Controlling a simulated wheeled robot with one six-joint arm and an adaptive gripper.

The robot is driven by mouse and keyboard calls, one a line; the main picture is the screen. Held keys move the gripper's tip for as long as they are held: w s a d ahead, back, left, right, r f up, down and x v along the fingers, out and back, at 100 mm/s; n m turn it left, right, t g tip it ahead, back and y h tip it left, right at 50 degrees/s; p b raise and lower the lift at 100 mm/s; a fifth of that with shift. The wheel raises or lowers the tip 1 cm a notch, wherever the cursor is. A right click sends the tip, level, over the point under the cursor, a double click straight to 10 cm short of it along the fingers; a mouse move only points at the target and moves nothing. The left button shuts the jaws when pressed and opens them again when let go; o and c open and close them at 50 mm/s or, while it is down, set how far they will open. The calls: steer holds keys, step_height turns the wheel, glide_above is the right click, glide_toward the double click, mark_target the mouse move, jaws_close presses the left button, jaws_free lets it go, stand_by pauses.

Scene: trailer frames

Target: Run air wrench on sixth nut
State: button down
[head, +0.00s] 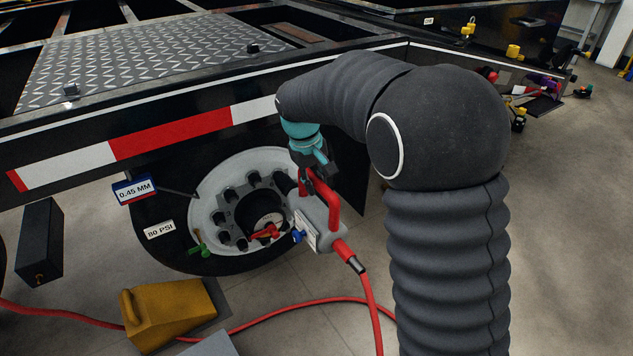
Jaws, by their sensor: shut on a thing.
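The air wrench (323,232) has a pale grey body, a red handle and a red hose at its lower end. My gripper (307,184) is shut on its red handle, in front of the right side of the wheel. The white wheel rim (208,188) carries a ring of several black nuts (227,194) around a dark hub (262,206). The wrench's front end is close to the nuts on the right; whether its socket sits on one is hidden. I cannot tell which nut is the sixth.
The red air hose (290,306) runs across the floor. A yellow wheel chock (172,312) stands below the tyre. Tags reading 0.45 MM (135,190) and 80 PSI (160,230) hang at the left. The trailer's side rail (170,136) runs above the wheel.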

mark_target(323, 187)
steer(key=shift+w+a+r, duration=0.1)
steer(key=shift+w+a, duration=0.5)
steer(key=shift+w, duration=0.2)
steer(key=shift+w+a+r, duration=0.1)
steer(key=shift+w+a, duration=0.5)
steer(key=shift+w, duration=0.2)
stand_by(3.2)
steer(key=shift+s+d+f, duration=0.1)
steer(key=shift+s+d+b, duration=0.45)
steer(key=shift+s+d, duration=0.25)
steer(key=shift+s, duration=0.3)
steer(key=shift+s+d+b, duration=0.5)
steer(key=shift+s+d, duration=0.2)
steer(key=shift+s, duration=0.3)
steer(key=shift+s+d+b, duration=0.45)
steer(key=shift+s+d, duration=0.25)
steer(key=shift+s, duration=0.3)
